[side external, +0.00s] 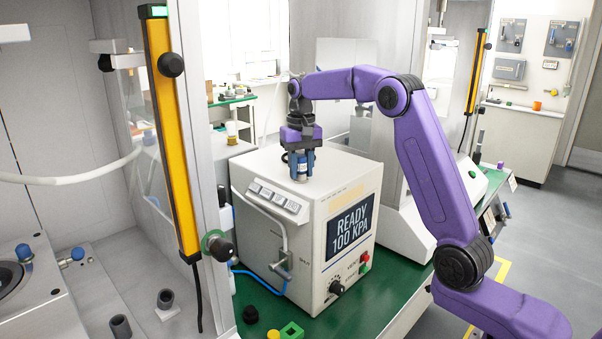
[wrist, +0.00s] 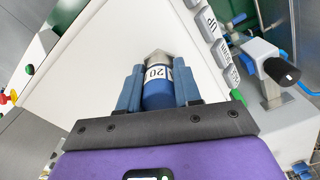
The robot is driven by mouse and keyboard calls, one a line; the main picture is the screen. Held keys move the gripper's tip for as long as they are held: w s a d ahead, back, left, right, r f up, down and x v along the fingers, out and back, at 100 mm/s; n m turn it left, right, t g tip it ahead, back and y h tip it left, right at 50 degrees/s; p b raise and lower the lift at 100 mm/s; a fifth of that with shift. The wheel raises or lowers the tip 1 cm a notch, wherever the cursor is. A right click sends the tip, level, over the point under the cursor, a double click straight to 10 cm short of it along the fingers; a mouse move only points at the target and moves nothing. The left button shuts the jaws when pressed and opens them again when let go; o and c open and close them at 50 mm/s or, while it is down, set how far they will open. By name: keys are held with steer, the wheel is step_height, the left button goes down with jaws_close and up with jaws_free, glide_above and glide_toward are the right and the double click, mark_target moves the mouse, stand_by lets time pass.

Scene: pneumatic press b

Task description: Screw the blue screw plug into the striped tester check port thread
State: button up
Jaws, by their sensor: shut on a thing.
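My gripper (side external: 299,172) points down over the top of the white tester (side external: 262,172). In the wrist view my gripper (wrist: 158,86) is shut on a blue cylindrical plug (wrist: 158,98). The plug has a white band marked "20" and a grey metal end between the blue fingers. The plug's end is at or just above the tester's top; I cannot tell whether it touches. No striped port or thread can be made out in either view. The fingers and plug may cover it.
The tester's front has a "READY 100 KPA" screen (side external: 350,227) and a black knob (side external: 336,287). A metal fitting with a lever (side external: 281,264) juts from its left side. A yellow post (side external: 172,135) stands at left.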

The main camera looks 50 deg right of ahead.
steer(key=shift+m, duration=0.4)
steer(key=o, duration=0.9)
steer(key=shift+o, duration=0.2)
steer(key=shift+r, duration=6)
